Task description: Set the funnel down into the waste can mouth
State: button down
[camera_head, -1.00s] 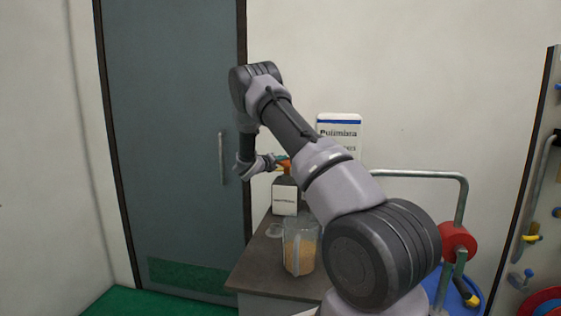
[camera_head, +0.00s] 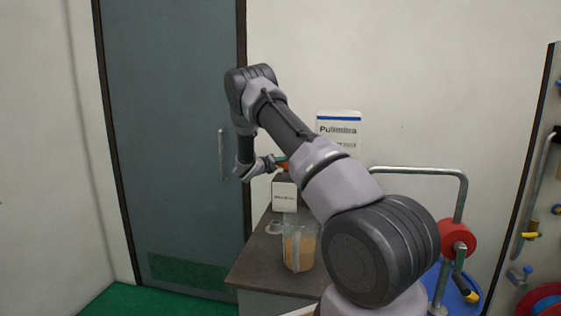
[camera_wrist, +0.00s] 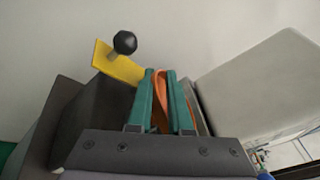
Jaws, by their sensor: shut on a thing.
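The orange funnel (camera_wrist: 160,87) is between the two green fingers of my gripper (camera_wrist: 163,76) in the wrist view. The fingers are shut on it, and only a narrow strip shows. In the head view my gripper (camera_head: 281,162) is above a dark box-like container with a white label (camera_head: 285,196), probably the waste can. A little orange shows beside the fingers there. My arm hides part of the container. Its mouth is not visible, and I cannot tell whether the funnel touches it.
A clear container of tan granules (camera_head: 299,252) stands nearer on the grey bench (camera_head: 262,272). A yellow plate with a black knob (camera_wrist: 124,42) shows in the wrist view.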

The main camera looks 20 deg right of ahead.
jog(key=shift+f, duration=0.55)
jog(key=c, duration=0.8)
grip_release()
jog(key=shift+o, duration=0.2)
jog(key=shift+f, duration=0.1)
jog(key=v, duration=1.1)
jog(key=s+d+r+m+g+y, duration=0.2)
jog(key=s+r+m+g+y, duration=0.15)
jog(key=s+r+m, duration=0.45)
jog(key=s+d+r+m+g+y, duration=0.2)
jog(key=s+d+r+m+g, duration=0.15)
jog(key=s+m, duration=0.85)
jog(key=s+a+r+m+t+y, duration=0.1)
jog(key=s+a+r+m+y, duration=0.2)
jog(key=s+a+m, duration=0.2)
jog(key=s+a+r+m+t+y, duration=0.2)
jog(key=s+a+r+m+y, duration=0.2)
jog(key=s, duration=0.8)
jog(key=s+a+r+m+t+y, duration=0.1)
jog(key=s+a+r+m+y, duration=0.2)
jog(key=s+a+m, duration=0.4)
jog(key=shift+s+a+r+m+t, duration=0.3)
jog(key=shift+s+r+m+t, duration=0.15)
jog(key=shift+s+m, duration=0.5)
